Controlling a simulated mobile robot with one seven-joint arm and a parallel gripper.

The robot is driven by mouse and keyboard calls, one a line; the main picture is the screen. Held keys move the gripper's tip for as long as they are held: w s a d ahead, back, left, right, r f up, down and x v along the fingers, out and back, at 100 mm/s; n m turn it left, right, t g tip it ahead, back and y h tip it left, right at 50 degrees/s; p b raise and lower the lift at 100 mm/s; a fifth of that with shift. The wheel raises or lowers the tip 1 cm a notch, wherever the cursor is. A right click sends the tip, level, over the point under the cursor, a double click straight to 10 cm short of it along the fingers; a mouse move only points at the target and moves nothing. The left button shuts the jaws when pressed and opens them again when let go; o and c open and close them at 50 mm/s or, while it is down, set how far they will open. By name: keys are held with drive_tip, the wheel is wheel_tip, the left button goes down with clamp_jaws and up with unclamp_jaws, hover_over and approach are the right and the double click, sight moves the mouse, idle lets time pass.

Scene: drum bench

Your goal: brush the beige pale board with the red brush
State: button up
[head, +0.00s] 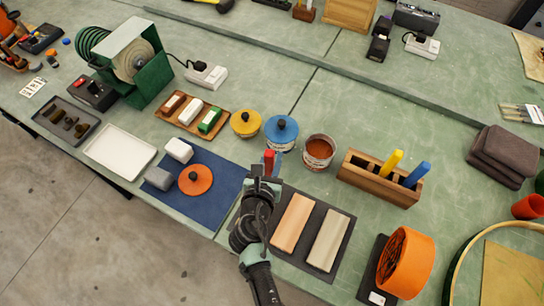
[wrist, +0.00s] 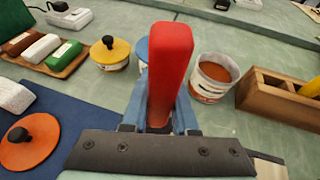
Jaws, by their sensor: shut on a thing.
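The red brush (head: 269,157) is upright in my gripper (head: 265,174), which is shut on it. In the wrist view the red handle (wrist: 170,65) rises between the two blue-grey fingers (wrist: 158,122); its bristle end is hidden. The beige pale board (head: 328,240) lies on a dark mat (head: 310,267), to the right of a more orange board (head: 295,222). My gripper is beyond and left of both boards, near the mat's far left corner, apart from the pale board.
An open tin of red-brown stuff (head: 319,151) and a blue-lidded tin (head: 281,132) stand close behind my gripper. A wooden rack (head: 377,180) with yellow and blue handles is to the right. An orange wheel (head: 405,262) stands right of the mat. A blue cloth (head: 212,205) lies left.

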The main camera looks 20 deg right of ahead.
drive_tip(key=shift+f, duration=0.2)
idle(0.4)
drive_tip(key=shift+s+a, duration=0.1)
drive_tip(key=shift+a, duration=0.05)
drive_tip(key=shift+s+a, duration=0.85)
drive_tip(key=shift+a, duration=0.25)
drive_tip(key=shift+a, duration=0.1)
drive_tip(key=shift+s+a+p, duration=0.4)
drive_tip(key=shift+s+a, duration=0.55)
drive_tip(key=shift+a, duration=0.15)
drive_tip(key=shift+s+a+p, duration=0.3)
drive_tip(key=shift+s+a, duration=0.65)
drive_tip(key=shift+a, duration=0.25)
drive_tip(key=shift+s+a+p, duration=0.3)
drive_tip(key=shift+s+a, duration=0.6)
drive_tip(key=shift+a, duration=0.25)
